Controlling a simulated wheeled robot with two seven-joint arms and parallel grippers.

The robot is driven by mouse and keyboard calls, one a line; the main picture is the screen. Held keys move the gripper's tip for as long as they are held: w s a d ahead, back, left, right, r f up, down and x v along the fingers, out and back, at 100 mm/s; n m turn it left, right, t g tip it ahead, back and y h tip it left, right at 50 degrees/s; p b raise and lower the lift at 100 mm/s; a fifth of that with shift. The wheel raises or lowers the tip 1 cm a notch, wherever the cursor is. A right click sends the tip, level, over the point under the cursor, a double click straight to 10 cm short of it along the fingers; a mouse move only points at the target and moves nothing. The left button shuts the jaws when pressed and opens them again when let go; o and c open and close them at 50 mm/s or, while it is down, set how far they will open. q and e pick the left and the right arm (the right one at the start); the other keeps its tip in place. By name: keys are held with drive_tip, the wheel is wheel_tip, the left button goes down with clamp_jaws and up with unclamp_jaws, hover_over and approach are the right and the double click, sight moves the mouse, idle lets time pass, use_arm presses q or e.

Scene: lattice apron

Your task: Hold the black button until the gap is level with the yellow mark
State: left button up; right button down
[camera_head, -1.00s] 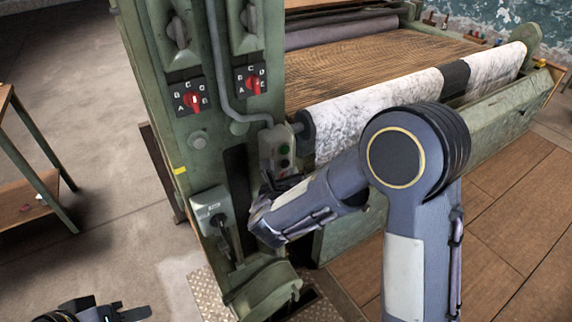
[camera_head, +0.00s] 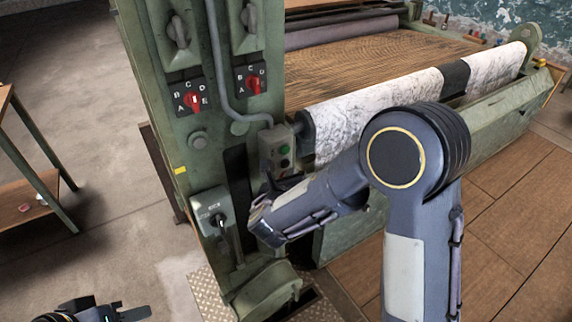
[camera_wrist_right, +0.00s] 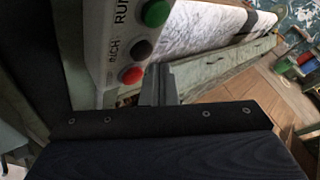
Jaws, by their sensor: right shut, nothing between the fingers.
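The green control box (camera_head: 270,150) on the machine post carries a green button and a black button (camera_head: 285,162). In the right wrist view, the black button (camera_wrist_right: 142,48) sits between the green RUN button (camera_wrist_right: 155,13) and the red button (camera_wrist_right: 131,75). My right gripper (camera_wrist_right: 156,68) is shut and empty, its tips just beside the black button; I cannot tell whether they touch. The white roll (camera_head: 380,105) has a dark band (camera_head: 455,78); whether this is the gap is unclear. My left gripper (camera_head: 128,310) is low at left, partly cut off.
Red rotary switches (camera_head: 193,99) and a lower grey switch box (camera_head: 214,214) are on the post. A wooden table (camera_head: 35,200) stands at left. Open floor lies between it and the machine. My right arm hides part of the machine's front.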

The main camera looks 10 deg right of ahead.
drive_tip(key=shift+w, duration=0.15)
idle(0.6)
drive_tip(key=shift+w+a, duration=0.15)
drive_tip(key=shift+w, duration=0.1)
